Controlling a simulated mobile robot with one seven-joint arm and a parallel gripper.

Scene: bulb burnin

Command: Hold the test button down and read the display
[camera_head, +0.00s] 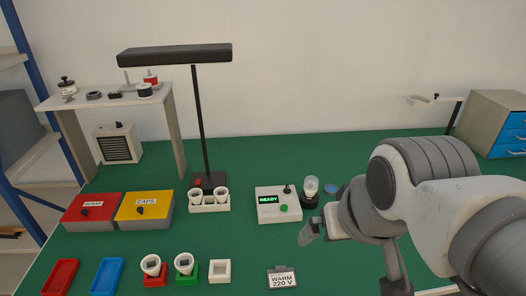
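The tester (266,208) is a pale box in the middle of the green table. Its small display (269,199) reads READY in green letters. A green button (284,209) sits on its front right, and a black knob (287,189) stands at its back right. A clear bulb (311,185) stands upright in a dark socket (310,200) just right of the box. My gripper (308,236) is low, to the right of and in front of the button, apart from it in the picture. Its fingers are seen edge-on, so I cannot tell whether they are open.
A white holder (209,207) with two white cups stands left of the tester, before a black lamp post (201,120). Red SCRAP (92,212) and yellow CAPS (145,210) boxes are farther left. A WARM 220 V sign (282,279) stands in front. Bare table lies between sign and tester.

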